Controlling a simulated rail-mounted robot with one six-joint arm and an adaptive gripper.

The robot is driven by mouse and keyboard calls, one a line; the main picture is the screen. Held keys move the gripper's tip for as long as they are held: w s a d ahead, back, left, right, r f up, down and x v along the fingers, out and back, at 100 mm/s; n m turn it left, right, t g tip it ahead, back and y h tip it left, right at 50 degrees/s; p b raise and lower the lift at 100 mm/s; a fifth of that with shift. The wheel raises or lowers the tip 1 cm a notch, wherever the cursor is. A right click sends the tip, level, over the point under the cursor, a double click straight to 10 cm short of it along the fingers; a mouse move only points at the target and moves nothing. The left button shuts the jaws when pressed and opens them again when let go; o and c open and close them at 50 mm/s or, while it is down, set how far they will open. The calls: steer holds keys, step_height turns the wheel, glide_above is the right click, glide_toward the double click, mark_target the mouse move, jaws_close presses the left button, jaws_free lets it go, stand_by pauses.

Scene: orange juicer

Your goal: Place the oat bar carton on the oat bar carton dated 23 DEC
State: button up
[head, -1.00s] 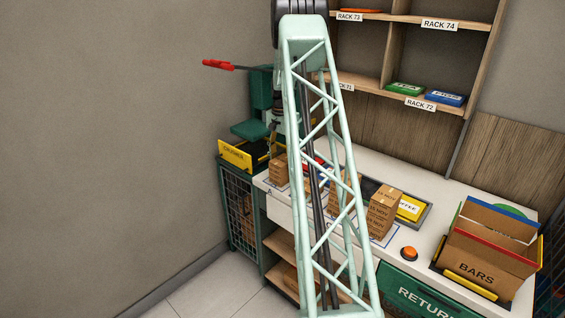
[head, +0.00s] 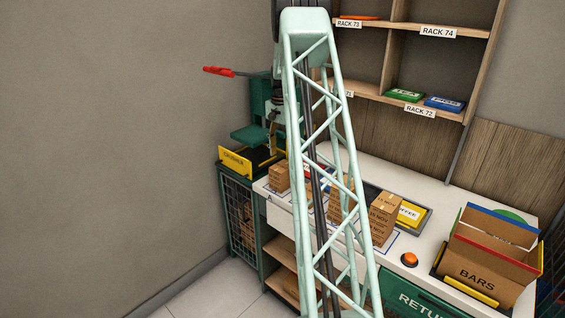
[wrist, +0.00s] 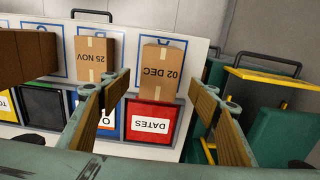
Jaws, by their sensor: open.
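In the wrist view my gripper (wrist: 160,88) is open, its two wood-coloured fingers spread wide with nothing between the tips. A brown carton marked 02 DEC (wrist: 163,73) stands beyond the fingers, and a carton marked 25 NOV (wrist: 92,57) stands to its left. A nearer brown carton (wrist: 25,57) fills the left edge, its print not visible. In the head view a small carton (head: 279,177) stands left of my arm, and a taller carton or stack (head: 384,214) stands right of it. Another brown carton is partly hidden behind the arm. I cannot read a 23 DEC date.
The white counter (head: 430,192) also holds a tray with a yellow packet (head: 411,212), an orange button (head: 409,259) and an open BARS box (head: 492,260). A green press (head: 250,120) stands at the left. In the wrist view a red DATES packet (wrist: 151,123) lies before the 02 DEC carton.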

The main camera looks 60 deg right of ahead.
mark_target(282, 166)
steer(key=shift+r, duration=2.7)
